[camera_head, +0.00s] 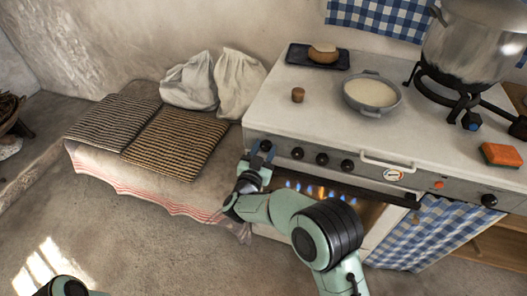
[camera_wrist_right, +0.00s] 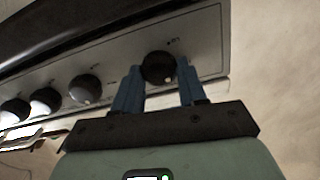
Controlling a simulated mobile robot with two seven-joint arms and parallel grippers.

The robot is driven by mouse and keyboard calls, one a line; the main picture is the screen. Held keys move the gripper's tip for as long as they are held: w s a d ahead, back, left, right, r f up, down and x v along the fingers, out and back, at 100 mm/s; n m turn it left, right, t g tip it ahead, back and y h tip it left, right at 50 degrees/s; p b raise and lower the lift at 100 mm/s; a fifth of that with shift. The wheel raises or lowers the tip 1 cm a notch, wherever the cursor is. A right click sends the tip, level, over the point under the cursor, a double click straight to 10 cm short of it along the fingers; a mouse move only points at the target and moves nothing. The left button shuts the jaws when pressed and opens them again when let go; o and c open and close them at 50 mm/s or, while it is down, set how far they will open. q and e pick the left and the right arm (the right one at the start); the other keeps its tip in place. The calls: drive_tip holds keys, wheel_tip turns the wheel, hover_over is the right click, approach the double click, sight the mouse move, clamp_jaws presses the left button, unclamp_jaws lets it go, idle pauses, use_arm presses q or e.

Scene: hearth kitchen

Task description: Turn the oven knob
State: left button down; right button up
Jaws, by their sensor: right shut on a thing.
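The oven front has a row of black knobs along its grey panel (camera_head: 400,174). My right gripper (camera_head: 262,148) is at the leftmost knob in the head view, which it largely hides there. In the right wrist view this oven knob (camera_wrist_right: 158,67) sits between the two blue fingers of my right gripper (camera_wrist_right: 160,85), which is shut on it. A pale mark shows low on the knob's face. Other knobs (camera_head: 322,159) stand to its right, clear of the gripper. My left gripper is not in view; only a bit of my left arm shows at the bottom left.
Blue flames (camera_head: 318,189) show below the panel. A grey pan (camera_head: 372,94), a large pot (camera_head: 475,45) and a sponge (camera_head: 500,155) are on top. A cushioned bench (camera_head: 175,142) stands left.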

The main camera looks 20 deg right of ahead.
drive_tip(key=m+b, duration=0.1)
drive_tip(key=m, duration=0.3)
drive_tip(key=shift+f+b, duration=0.15)
drive_tip(key=shift+b, duration=0.25)
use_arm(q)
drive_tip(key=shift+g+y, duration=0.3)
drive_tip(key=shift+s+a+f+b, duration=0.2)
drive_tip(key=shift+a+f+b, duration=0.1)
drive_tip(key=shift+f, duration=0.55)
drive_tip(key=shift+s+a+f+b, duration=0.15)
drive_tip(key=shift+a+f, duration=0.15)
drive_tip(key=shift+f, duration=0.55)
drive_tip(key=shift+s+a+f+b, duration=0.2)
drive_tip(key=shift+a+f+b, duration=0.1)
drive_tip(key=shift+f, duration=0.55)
use_arm(e)
drive_tip(key=shift+s+m, duration=0.1)
drive_tip(key=shift+m, duration=1.8)
drive_tip(key=o, duration=1.1)
drive_tip(key=shift+c, duration=0.2)
drive_tip(key=shift+s, duration=0.1)
